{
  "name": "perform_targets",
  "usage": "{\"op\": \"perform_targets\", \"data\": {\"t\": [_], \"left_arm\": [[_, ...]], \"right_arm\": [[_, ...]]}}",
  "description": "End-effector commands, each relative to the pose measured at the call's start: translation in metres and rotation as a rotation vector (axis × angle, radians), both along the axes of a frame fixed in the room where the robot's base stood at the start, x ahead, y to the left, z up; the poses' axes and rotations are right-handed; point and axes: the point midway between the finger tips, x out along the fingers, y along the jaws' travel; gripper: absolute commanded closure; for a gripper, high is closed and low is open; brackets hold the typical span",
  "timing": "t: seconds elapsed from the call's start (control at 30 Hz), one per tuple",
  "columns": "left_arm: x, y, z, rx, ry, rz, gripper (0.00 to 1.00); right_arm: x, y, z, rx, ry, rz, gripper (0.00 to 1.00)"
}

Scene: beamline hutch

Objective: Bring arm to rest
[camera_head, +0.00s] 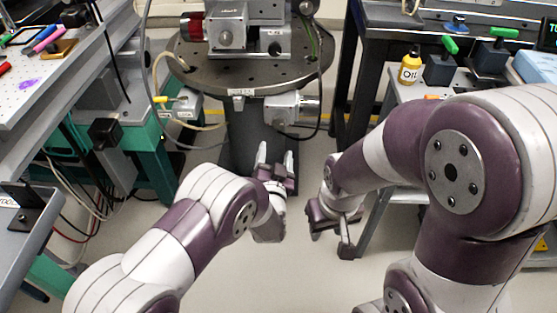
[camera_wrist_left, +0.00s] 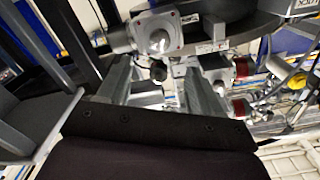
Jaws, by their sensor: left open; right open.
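My left gripper (camera_head: 275,165) is in the lower middle of the head view, in front of the dark pedestal. Its fingers are apart with nothing between them. The fingers (camera_wrist_left: 155,85) also show in the left wrist view, pointing toward the stage hardware. My right gripper (camera_head: 330,235) is to the right of it, low over the floor near a grey table leg. It is open and I see nothing held in it. My two arms, white and purple, are bent and apart from each other.
A round stage table (camera_head: 240,78) on a dark pedestal stands ahead. A workbench (camera_head: 50,85) is on the left. On the right, a side table holds a yellow oil bottle (camera_head: 411,66) and green-handled blocks (camera_head: 440,66). Pale floor (camera_head: 310,275) between is clear.

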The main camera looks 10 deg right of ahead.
Motion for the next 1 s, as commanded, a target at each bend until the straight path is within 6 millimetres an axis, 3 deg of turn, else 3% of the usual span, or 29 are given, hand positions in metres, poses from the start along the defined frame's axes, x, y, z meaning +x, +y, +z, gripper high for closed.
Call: {"op": "perform_targets", "data": {"t": [0.6, 0.67, 0.77, 0.8, 0.87, 0.9, 1.0], "left_arm": [[0.002, 0.0, -0.003, -0.016, 0.017, -0.002, 0.35], [-0.001, -0.003, -0.018, -0.026, 0.098, -0.019, 0.35], [-0.028, -0.002, -0.076, 0.01, 0.381, -0.069, 0.35], [-0.05, 0.005, -0.097, 0.037, 0.565, -0.086, 0.35], [-0.082, 0.038, -0.108, 0.066, 0.845, -0.055, 0.35], [-0.104, 0.069, -0.104, 0.079, 1.013, -0.007, 0.35], [-0.153, 0.139, -0.081, 0.097, 1.293, 0.119, 0.35]], "right_arm": [[0.0, 0.0, 0.0, 0.0, 0.0, 0.0, 0.57], [0.0, 0.0, 0.0, 0.0, 0.0, 0.0, 0.57], [0.0, 0.0, 0.0, 0.0, 0.0, 0.0, 0.57], [0.0, 0.0, 0.0, 0.0, 0.0, 0.0, 0.57], [0.0, 0.0, 0.0, 0.0, 0.0, 0.0, 0.57], [0.0, 0.0, 0.0, 0.0, 0.0, 0.0, 0.57], [0.0, 0.0, 0.0, 0.0, 0.0, 0.0, 0.57]]}}
